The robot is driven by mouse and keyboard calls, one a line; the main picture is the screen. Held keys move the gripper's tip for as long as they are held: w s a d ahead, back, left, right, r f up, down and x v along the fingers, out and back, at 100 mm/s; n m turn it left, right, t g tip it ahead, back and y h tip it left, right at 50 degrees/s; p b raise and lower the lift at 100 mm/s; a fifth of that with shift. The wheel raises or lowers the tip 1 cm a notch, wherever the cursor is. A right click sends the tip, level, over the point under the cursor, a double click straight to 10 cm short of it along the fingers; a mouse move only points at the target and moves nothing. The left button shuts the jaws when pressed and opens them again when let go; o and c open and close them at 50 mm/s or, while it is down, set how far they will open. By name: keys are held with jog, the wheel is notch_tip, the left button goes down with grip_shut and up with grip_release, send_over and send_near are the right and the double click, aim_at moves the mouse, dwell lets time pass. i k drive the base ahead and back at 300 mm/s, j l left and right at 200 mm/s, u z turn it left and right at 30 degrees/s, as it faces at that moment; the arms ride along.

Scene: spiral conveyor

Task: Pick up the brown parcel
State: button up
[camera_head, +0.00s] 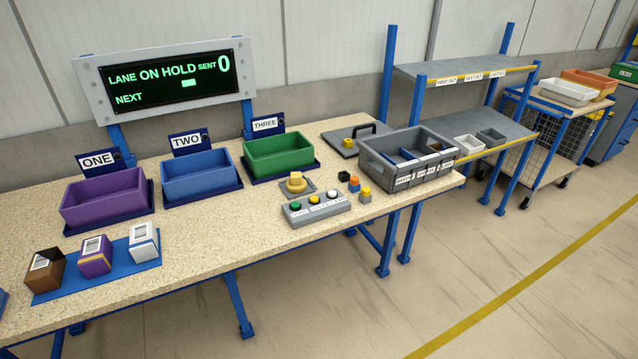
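The brown parcel (45,271) is a small box with a white barcode label on top. It stands at the left end of a blue mat (115,273) on the near left of the speckled table. A purple parcel (94,256) with a yellow band and a white parcel (143,242) stand to its right on the same mat, with gaps between them. My gripper is not in view.
Purple (76,214), blue (173,187) and green (251,165) bins stand behind the parcels. A button box (316,212) and a grey divided crate (374,178) are to the right. A sign reads LANE ON HOLD (168,78).

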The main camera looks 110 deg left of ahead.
aim_at(45, 273)
jog(key=u, duration=4.1)
jog(key=k+u, duration=0.45)
jog(key=k, duration=0.2)
